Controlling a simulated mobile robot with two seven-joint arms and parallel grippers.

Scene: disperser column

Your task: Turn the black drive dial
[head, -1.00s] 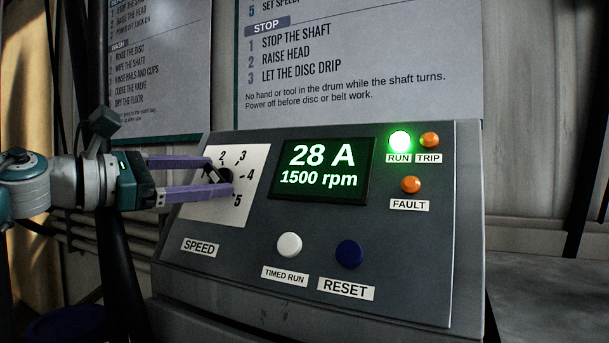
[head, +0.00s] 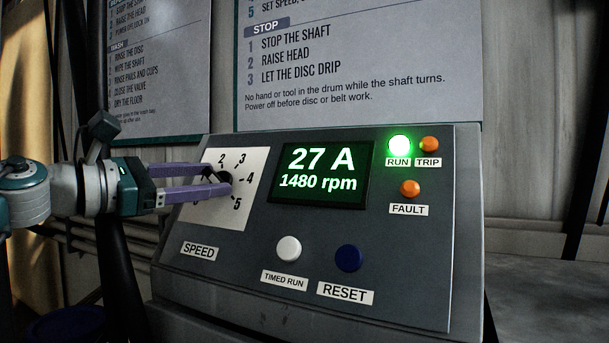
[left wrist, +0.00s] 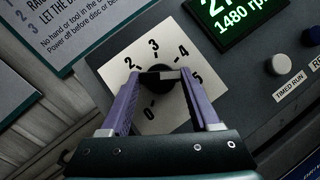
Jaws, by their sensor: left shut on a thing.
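The black drive dial (head: 225,180) sits on a white numbered plate (head: 241,208) at the left of the grey control panel. It also shows in the left wrist view (left wrist: 161,80), with numbers from 0 to 5 around it. My left gripper (head: 222,180) comes in from the left, its two purple fingers shut on the dial from either side. The fingers partly hide the dial and some plate marks, so I cannot tell where its pointer stands. The green display (head: 321,174) reads 27 A and 1480 rpm. My right gripper is not in view.
The panel has a lit green RUN lamp (head: 399,146), orange TRIP (head: 430,145) and FAULT (head: 410,188) lamps, a white TIMED RUN button (head: 289,248) and a blue RESET button (head: 349,258). Instruction boards (head: 360,60) hang behind. The space in front of the panel looks clear.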

